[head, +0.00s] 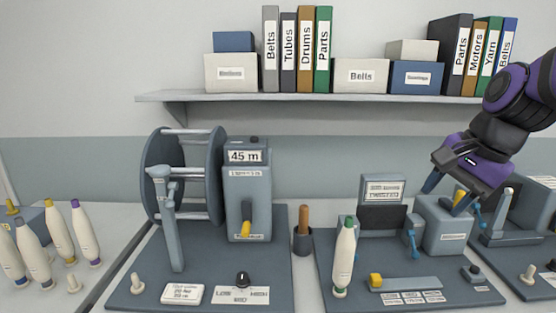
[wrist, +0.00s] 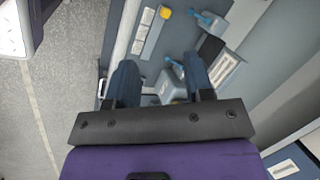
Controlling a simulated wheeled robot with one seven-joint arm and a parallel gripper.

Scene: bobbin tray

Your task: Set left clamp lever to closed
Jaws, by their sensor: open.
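The clamp unit is a grey-blue block (head: 445,232) on the right-hand board. A blue lever (head: 413,240) hangs at its left side, and another blue lever (head: 477,212) stands at its right. In the wrist view the two blue levers show ahead of my fingers, the left one (wrist: 205,20) farther off and the right one (wrist: 173,64) nearer. My gripper (head: 448,194) is open, pointing down above the block and nearer the right lever. It also shows in the wrist view (wrist: 161,78), with nothing held between its fingers. A yellow part (head: 460,197) shows beside one finger.
A slider with a yellow knob (head: 376,280) lies in front of the block. A white bobbin (head: 344,262) and a wooden-handled tool in a holder (head: 303,238) stand to the left. A sign stand (head: 382,190) is behind. A shelf (head: 340,97) with binders and boxes runs above.

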